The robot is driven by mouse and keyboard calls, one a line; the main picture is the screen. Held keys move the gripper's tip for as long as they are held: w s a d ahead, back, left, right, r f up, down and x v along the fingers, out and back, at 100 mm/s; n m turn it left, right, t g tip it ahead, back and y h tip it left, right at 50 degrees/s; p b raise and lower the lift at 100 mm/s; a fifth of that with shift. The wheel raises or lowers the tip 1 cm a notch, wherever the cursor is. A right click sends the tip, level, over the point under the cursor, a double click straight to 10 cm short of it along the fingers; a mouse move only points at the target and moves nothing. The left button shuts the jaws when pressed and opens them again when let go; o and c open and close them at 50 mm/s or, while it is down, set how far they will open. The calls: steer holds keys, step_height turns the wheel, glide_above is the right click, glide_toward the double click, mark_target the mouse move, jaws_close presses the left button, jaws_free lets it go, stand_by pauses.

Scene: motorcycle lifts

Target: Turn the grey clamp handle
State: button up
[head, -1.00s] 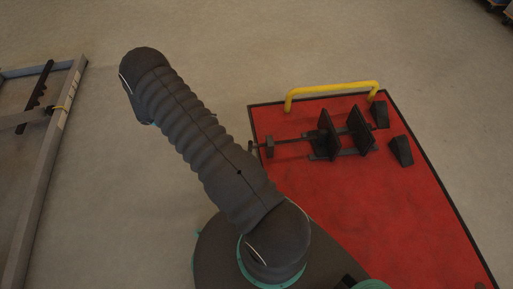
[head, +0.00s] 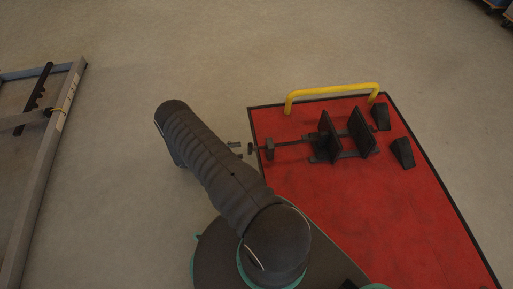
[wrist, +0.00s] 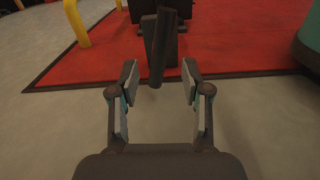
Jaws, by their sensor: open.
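The clamp handle is a dark grey bar (wrist: 157,50) in the wrist view, nearly upright with a slight tilt, in front of a dark block. In the head view the handle (head: 251,148) is at the left end of the clamp's screw rod, by the red platform's left edge. My gripper (wrist: 159,80) is open, with one finger on each side of the bar's lower end in the picture. I see no contact, and the depth between them is hard to tell. My arm hides most of the gripper in the head view.
The red platform (head: 400,220) carries the black clamp plates (head: 328,135), two dark wedges (head: 402,152) and a yellow rail (head: 333,91) at its far end. A grey metal frame (head: 42,170) stands at the left. The floor between is clear.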

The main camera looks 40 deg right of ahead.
mark_target(253, 148)
steer(key=x, duration=0.8)
steer(key=shift+s+d, duration=0.25)
steer(key=shift+d, duration=0.05)
jaws_close()
